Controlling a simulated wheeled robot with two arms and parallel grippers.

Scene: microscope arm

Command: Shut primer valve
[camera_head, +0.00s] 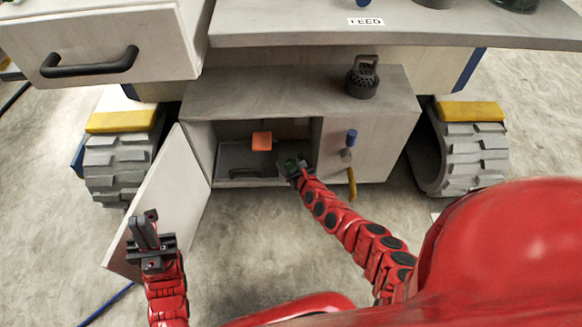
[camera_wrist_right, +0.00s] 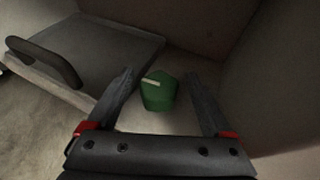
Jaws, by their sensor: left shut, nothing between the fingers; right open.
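A green knob (camera_wrist_right: 159,93) with a pale stripe on top sits inside the low cabinet, probably the primer valve, though no label shows. In the right wrist view it lies between the spread fingers of my right gripper (camera_wrist_right: 163,95), which is open and not visibly touching it. In the head view my right gripper (camera_head: 291,165) reaches into the cabinet opening, largely covering the knob. My left gripper (camera_head: 146,225) is shut and empty, in front of the open cabinet door.
The cabinet (camera_head: 290,88) has its white door (camera_head: 165,205) swung open at left. Inside are an orange block (camera_head: 262,141) and a grey panel with a dark handle (camera_wrist_right: 48,60). A blue knob (camera_head: 351,137) and yellow handle (camera_head: 351,182) are on the front at right.

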